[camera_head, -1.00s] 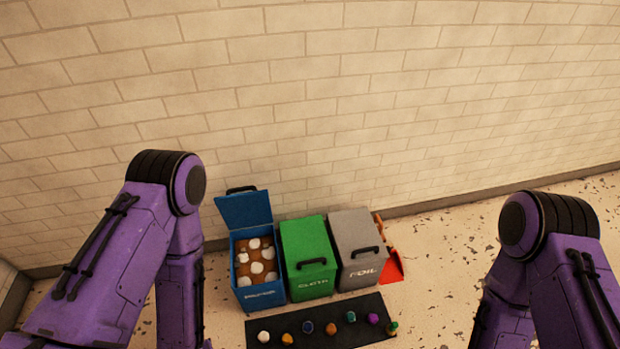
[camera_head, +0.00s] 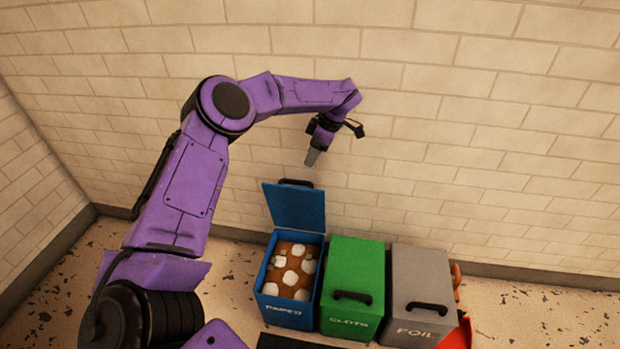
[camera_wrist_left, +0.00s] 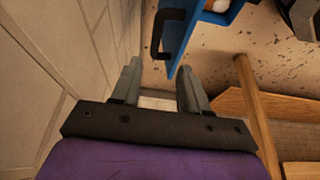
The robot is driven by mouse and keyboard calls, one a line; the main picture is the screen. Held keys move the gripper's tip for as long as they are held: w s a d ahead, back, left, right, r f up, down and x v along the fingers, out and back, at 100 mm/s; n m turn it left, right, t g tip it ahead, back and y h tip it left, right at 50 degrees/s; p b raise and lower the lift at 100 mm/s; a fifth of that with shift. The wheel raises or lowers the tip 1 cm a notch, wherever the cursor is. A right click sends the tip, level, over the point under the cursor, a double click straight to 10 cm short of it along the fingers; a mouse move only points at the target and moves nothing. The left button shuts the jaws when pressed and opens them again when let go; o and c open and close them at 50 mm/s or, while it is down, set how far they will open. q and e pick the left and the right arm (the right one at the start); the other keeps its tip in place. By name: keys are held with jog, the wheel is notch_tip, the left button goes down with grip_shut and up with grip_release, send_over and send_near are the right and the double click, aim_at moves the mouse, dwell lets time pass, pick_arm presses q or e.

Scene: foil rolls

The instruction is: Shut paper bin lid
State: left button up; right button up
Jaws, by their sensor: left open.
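The blue paper bin (camera_head: 288,312) stands at the left of the row of bins, with white crumpled pieces on brown filling inside. Its blue lid (camera_head: 296,208) stands open and upright at the back, with a black handle (camera_head: 297,183) on its top edge. My left gripper (camera_head: 312,158) is above and behind the lid, apart from it, pointing down near the wall. In the left wrist view its two fingers (camera_wrist_left: 158,82) are spread with nothing between them, and the lid (camera_wrist_left: 183,45) and its handle (camera_wrist_left: 168,32) are beyond the fingertips. My right gripper is in neither current view.
The green cloth bin (camera_head: 352,280) and the grey foil bin (camera_head: 421,285) stand shut to the right of the paper bin. A red dustpan (camera_head: 458,335) is beside the foil bin. The brick wall (camera_head: 440,130) is close behind the bins. A dark mat (camera_head: 290,341) lies in front.

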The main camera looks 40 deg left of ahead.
aim_at(298, 181)
pick_arm(q)
jog(key=x, duration=0.3)
jog(key=b+x, duration=0.1)
jog(key=x, duration=0.6)
jog(key=shift+w+a+f+b, duration=0.2)
jog(key=shift+f+b, duration=0.2)
jog(key=shift+a+f, duration=0.1)
jog(key=shift+f, duration=0.1)
jog(key=shift+s+a, duration=0.1)
jog(key=shift+c, duration=0.2)
grip_shut()
